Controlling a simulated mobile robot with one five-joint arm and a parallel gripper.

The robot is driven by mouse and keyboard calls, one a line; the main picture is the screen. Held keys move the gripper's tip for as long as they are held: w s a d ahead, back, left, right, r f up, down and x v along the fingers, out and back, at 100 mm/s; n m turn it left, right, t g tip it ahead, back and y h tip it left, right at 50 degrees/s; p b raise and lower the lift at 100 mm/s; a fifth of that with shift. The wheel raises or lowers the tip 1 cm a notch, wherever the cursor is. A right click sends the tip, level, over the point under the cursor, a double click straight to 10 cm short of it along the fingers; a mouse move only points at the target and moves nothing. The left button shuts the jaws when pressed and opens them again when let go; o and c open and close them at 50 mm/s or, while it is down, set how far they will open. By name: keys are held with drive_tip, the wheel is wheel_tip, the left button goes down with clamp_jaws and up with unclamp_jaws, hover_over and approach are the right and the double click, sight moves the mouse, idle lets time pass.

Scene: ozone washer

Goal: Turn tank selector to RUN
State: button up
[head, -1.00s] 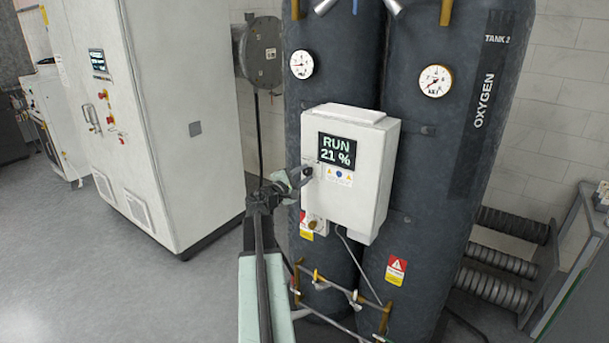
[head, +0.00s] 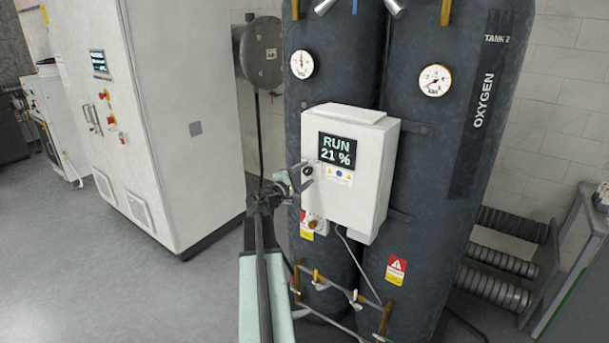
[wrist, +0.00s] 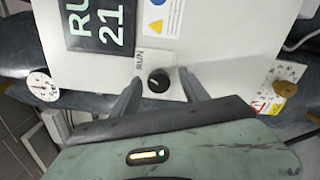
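The tank selector is a black round knob (wrist: 159,81) on the white control box (head: 372,178), beside a small label reading RUN. The box's screen (head: 337,150) reads "RUN 21 %". My gripper (wrist: 160,82) is open in front of the box, its two fingers apart with the knob seen between them. I see gaps between the knob and both fingers in the wrist view. In the head view my gripper (head: 298,178) is at the box's left side, close to the knob.
Two dark oxygen tanks (head: 440,190) stand behind the box, with gauges above. Brass pipework (head: 335,290) runs low in front of them. A white cabinet (head: 165,120) stands to the left. Grey floor (head: 130,290) is clear at the lower left.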

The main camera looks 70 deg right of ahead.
drive_tip(key=shift+w, duration=0.1)
drive_tip(key=v, duration=0.7)
drive_tip(key=shift+a, duration=0.35)
drive_tip(key=shift+w, duration=0.15)
